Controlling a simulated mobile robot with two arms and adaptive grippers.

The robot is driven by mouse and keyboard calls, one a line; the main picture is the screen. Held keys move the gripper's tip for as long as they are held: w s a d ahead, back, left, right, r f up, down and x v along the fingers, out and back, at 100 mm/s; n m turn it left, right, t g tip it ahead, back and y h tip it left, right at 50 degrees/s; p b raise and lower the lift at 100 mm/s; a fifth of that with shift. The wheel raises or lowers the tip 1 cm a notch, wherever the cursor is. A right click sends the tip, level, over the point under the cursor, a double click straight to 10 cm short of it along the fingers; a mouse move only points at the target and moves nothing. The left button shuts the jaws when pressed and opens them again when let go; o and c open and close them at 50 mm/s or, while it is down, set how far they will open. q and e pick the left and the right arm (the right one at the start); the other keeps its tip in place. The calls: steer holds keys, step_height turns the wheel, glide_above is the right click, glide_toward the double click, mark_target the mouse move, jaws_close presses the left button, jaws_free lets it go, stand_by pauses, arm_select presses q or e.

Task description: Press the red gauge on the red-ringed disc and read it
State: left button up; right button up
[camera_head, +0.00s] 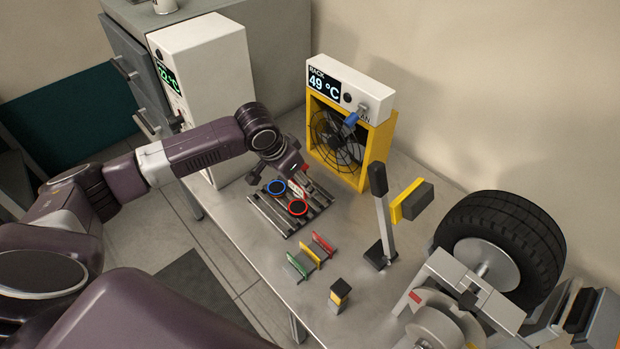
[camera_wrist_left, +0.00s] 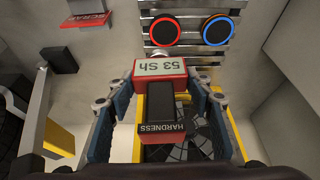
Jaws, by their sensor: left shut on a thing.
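My left gripper (camera_head: 290,172) is above the slatted rack in the head view. In the left wrist view its fingers (camera_wrist_left: 165,110) are shut on the red gauge (camera_wrist_left: 180,66), whose screen shows 53 Sh and whose body is marked HARDNESS. The red-ringed disc (camera_head: 298,208) lies on the rack; in the wrist view it (camera_wrist_left: 165,32) appears just beyond the gauge's head. Whether the gauge touches the disc cannot be told. A blue-ringed disc (camera_head: 277,188) lies beside it, also in the wrist view (camera_wrist_left: 221,26). My right gripper does not show.
The slatted rack (camera_head: 268,216) stands before a yellow fan unit (camera_head: 379,143) reading 49 °C. A white cabinet (camera_head: 217,70) is left. Green, yellow and red dividers (camera_head: 299,265), a lever (camera_head: 383,215) and a tyre (camera_head: 510,235) stand nearer or right. Bare tabletop (camera_head: 350,210) lies between.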

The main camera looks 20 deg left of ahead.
arm_select(q)
steer(key=shift+w+a+f, duration=0.2)
steer(key=shift+a+f, duration=0.2)
steer(key=shift+a, duration=0.2)
steer(key=shift+f, duration=0.2)
steer(key=b, duration=0.8)
glide_above(301, 206)
steer(key=f, duration=0.3)
steer(key=s+f, duration=0.1)
steer(key=f, duration=0.1)
steer(key=shift+a+f, duration=0.35)
steer(key=shift+a, duration=0.05)
steer(key=shift+f, duration=0.6)
steer(key=shift+s+f+p, duration=0.25)
steer(key=shift+s+p, duration=0.05)
steer(key=shift+p, duration=0.35)
stand_by(1.4)
steer(key=shift+w+r+p, duration=0.25)
steer(key=shift+r+p, duration=0.95)
steer(key=shift+p, duration=0.05)
step_height(301, 206, up, 4)
steer(key=p, duration=0.4)
steer(key=shift+w+r, duration=0.1)
steer(key=shift+r, duration=0.05)
